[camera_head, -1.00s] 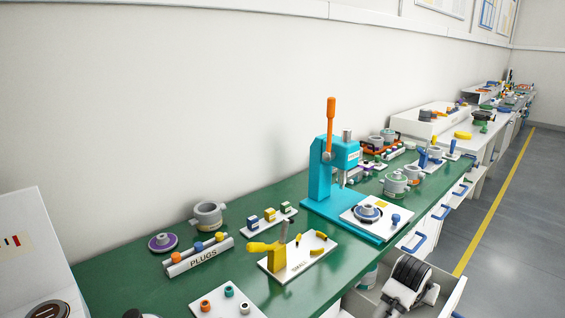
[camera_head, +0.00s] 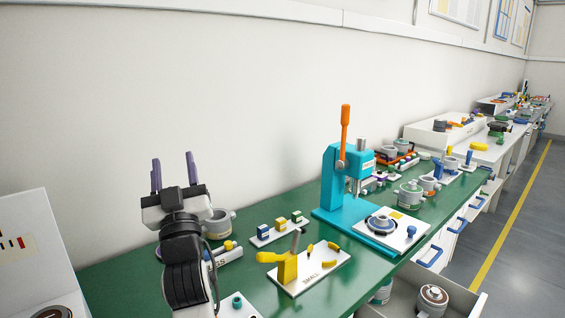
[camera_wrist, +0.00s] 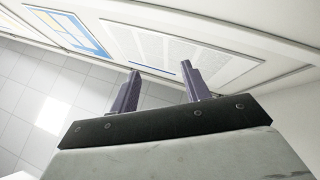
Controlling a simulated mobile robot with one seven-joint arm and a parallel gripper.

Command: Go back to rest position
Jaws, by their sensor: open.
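My gripper (camera_head: 172,171) is raised in the head view, over the left part of the green bench (camera_head: 130,268). Its two purple-grey fingers point up, stand apart and have nothing between them.
A white board marked SMALL (camera_head: 318,272) carries yellow parts. A grey housing (camera_head: 219,222) stands just right of my gripper. An open drawer (camera_head: 465,300) holds a round grey part (camera_head: 432,298). A white panel (camera_head: 35,235) stands at the left. The floor at the right is free.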

